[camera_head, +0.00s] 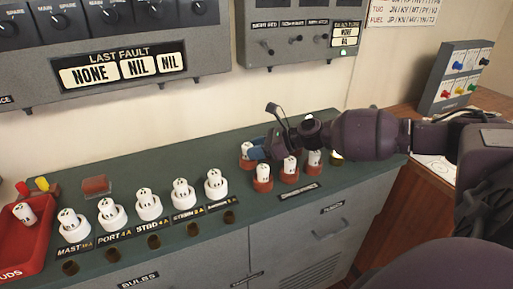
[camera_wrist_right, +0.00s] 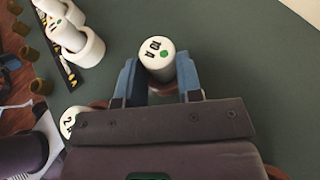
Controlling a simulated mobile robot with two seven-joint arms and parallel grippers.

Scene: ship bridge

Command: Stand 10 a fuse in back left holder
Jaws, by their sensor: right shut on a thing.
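A white fuse with a green dot and a marking that looks like 10 A (camera_wrist_right: 157,60) is between the two blue fingers of my right gripper (camera_wrist_right: 160,85). The fuse is upright, and a reddish holder rim shows below it between the fingers. In the head view my right gripper (camera_head: 262,149) reaches in from the right, shut on this fuse (camera_head: 246,149) at the back left holder (camera_head: 246,163). Whether the fuse is fully seated I cannot tell. Other white fuses stand in the front red holders (camera_head: 290,177). Further back holders are partly hidden by my gripper. My left gripper is out of view.
A row of white fuses in white sockets (camera_head: 149,210) with labels stands to the left on the green counter (camera_head: 140,262). A red tray (camera_head: 28,255) with a fuse is at far left. A small switch box (camera_head: 460,75) stands at right. The counter behind the holders is clear.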

